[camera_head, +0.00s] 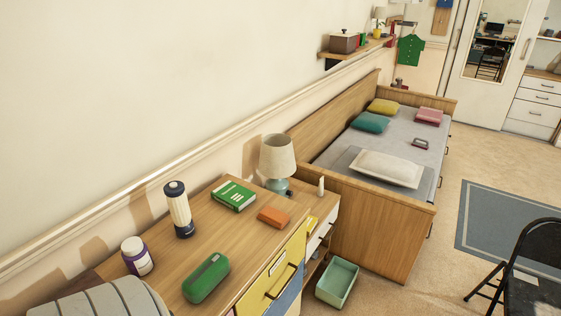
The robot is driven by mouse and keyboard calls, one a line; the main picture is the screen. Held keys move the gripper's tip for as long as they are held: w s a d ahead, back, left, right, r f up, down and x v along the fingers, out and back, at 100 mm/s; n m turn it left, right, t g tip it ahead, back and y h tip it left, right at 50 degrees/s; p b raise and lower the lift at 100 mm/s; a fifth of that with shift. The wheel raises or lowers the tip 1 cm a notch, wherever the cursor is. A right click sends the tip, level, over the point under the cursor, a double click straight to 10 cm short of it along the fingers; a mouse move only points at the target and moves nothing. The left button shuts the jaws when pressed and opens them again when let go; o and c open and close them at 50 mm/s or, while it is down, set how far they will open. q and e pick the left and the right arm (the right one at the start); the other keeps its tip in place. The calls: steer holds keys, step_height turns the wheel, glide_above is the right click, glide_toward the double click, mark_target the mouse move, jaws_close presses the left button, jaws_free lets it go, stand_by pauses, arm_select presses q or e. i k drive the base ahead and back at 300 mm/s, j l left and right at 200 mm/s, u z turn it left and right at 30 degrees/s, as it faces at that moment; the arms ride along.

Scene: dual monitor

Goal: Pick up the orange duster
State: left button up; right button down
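The orange duster (273,216) is a small orange block lying flat on the wooden desk top (222,232), near its far right corner. A green book (233,195) lies to its left, and a lamp with a cream shade (277,157) stands behind it. Nothing covers the duster. Neither of my grippers shows in this view.
On the desk stand a black-capped bottle (179,209), a white-lidded jar (137,256) and a green case (206,278). A bed (346,229) stands beyond the desk. A green bin (337,283) is on the floor, and a black chair (525,265) is at the right.

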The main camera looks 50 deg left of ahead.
mark_target(275, 216)
steer(key=u, duration=1.5)
steer(key=l, duration=0.15)
steer(key=i+u, duration=0.05)
